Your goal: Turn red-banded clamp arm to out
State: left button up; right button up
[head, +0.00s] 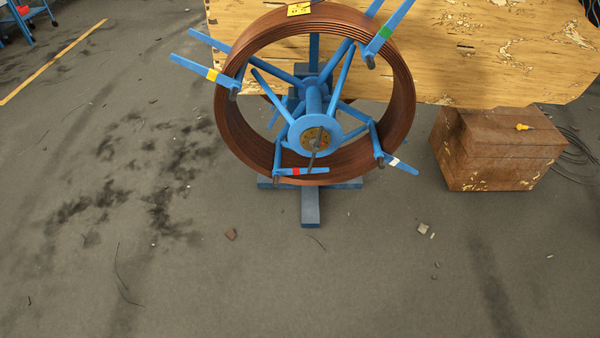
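The red-banded clamp arm (308,171) is a short blue bar with a red band, at the bottom of the copper pipe coil (229,128). It lies about level, running right from its pivot at the lower left of the coil, across the coil's lower front. The coil sits on a blue reel with a round hub (315,135). A yellow-banded arm (207,73), a green-banded arm (386,32) and a white-banded arm (398,164) each reach outward past the coil's rim. Neither of my grippers is in view.
The reel stands on a blue cross-shaped base (311,205) on the grey floor. A brown wooden box (500,150) stands at the right. A worn wooden panel (480,50) is behind. Small debris lies about; the floor in front is mostly clear.

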aim_at(294, 171)
jog(key=i+l, duration=0.4)
jog(key=i, duration=0.15)
jog(key=i+l, duration=0.4)
jog(key=i, duration=0.15)
jog(key=i+l, duration=0.4)
jog(key=i, duration=0.2)
jog(key=j+u, duration=0.05)
